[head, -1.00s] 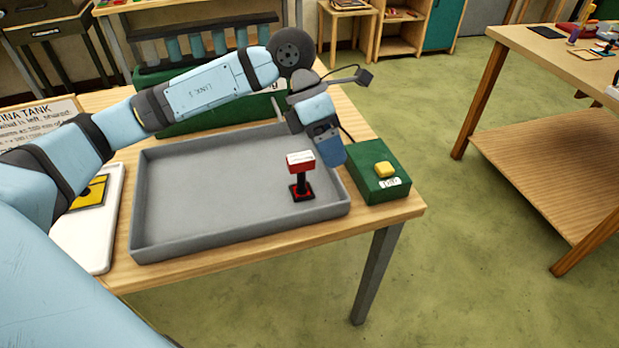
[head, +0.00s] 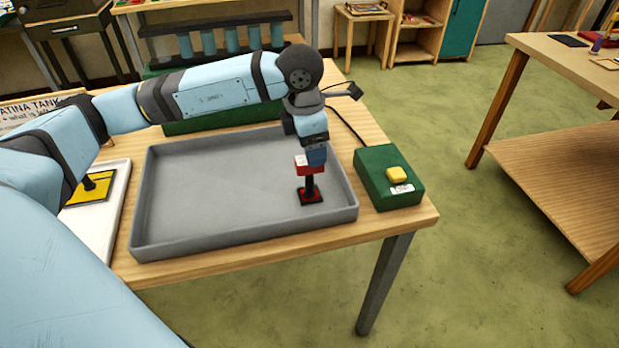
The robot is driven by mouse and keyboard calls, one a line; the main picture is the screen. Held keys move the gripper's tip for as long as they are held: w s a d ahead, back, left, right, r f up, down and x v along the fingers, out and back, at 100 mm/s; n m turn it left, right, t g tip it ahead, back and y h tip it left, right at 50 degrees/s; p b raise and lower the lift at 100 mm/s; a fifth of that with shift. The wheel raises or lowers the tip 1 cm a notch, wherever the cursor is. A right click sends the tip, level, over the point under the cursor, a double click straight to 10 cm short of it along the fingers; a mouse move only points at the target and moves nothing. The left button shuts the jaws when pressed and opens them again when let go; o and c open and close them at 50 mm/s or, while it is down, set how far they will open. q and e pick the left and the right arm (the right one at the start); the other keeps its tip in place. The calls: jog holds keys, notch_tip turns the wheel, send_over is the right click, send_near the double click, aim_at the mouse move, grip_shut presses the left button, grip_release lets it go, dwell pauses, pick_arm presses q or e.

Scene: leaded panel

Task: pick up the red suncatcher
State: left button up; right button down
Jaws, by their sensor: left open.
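The red suncatcher (head: 310,196) stands upright in the grey tray (head: 190,241), near its right front corner. It has a red-edged dark base, a dark stem and a red block with a pale top face. My left gripper (head: 316,158) is open at the top of the suncatcher, pointing down, and hides part of its red block. I cannot tell whether the fingers touch it. My right gripper is not in the view.
A green box (head: 388,188) with a yellow button sits right of the tray. A white board (head: 109,215) with a yellow square lies left of it. A green rack with several blue cylinders (head: 232,40) stands behind. Another wooden table (head: 548,159) is at the right.

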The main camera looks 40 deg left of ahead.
aim_at(309, 179)
pick_arm(q)
jog(key=f, duration=0.2)
jog(key=s+f, duration=0.1)
jog(key=f, duration=0.1)
jog(key=shift+w+f, duration=0.2)
jog(key=shift+f, duration=0.2)
jog(key=c, duration=1)
jog(key=shift+c, duration=0.6)
jog(key=shift+r, duration=0.15)
